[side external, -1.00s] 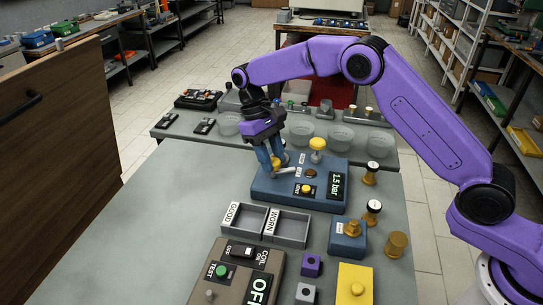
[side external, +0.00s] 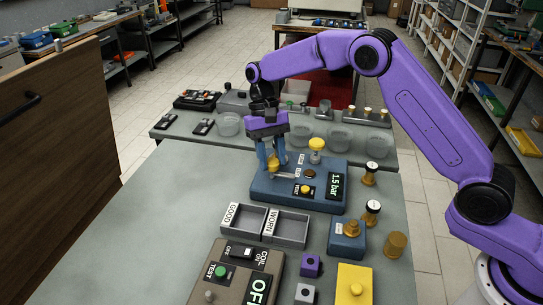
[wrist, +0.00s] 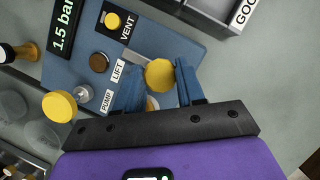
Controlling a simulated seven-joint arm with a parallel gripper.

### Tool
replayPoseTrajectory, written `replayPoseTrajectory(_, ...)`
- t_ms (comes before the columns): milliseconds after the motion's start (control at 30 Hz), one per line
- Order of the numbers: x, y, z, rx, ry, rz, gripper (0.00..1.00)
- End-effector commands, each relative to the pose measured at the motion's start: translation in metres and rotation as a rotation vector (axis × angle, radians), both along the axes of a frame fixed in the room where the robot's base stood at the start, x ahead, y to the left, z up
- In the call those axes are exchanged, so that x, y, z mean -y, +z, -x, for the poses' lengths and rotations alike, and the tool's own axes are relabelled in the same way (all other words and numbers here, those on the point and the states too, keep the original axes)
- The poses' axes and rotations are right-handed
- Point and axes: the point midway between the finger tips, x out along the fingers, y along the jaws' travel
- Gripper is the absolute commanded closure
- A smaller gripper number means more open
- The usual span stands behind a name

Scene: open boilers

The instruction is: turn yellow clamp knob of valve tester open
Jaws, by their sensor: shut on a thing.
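The valve tester (side external: 262,190) is a blue panel with a 1.5 bar display, on the bench in the side external view. Its yellow clamp knob (wrist: 159,74) sits between my two blue fingers in the wrist view; in the side external view the knob (side external: 274,164) is partly hidden by them. My gripper (side external: 272,162) points down, shut on this knob. A pale bar shows beside the knob in the side external view. A second yellow knob (side external: 317,144) stands on a silver stem, apart from my gripper.
The yellow VENT button (wrist: 112,20) and brown LIFT button (wrist: 99,62) lie close to my fingers. GOOD and WORN trays (side external: 290,229) stand in front of the tester. Brass valves (side external: 369,173) stand to its right, clear bowls (side external: 300,134) behind. Bare bench lies left.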

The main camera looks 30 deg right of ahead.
Motion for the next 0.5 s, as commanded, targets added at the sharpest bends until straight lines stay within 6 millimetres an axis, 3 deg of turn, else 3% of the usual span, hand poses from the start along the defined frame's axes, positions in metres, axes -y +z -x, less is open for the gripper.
replayPoseTrajectory(267,-0.0001,0.0013,-0.0011,0.004,-0.004,-0.002,0.92)
replayPoseTrajectory(300,-0.0002,0.0013,-0.001,0.004,-0.004,-0.002,0.52)
replayPoseTrajectory(333,-0.0001,0.0012,-0.001,0.003,-0.004,-0.002,0.42)
replayPoseTrajectory(367,0.0,0.0011,-0.0009,0.003,-0.004,-0.002,0.36)
replayPoseTrajectory(500,0.0,0.0007,-0.0006,0.002,-0.003,-0.002,0.36)
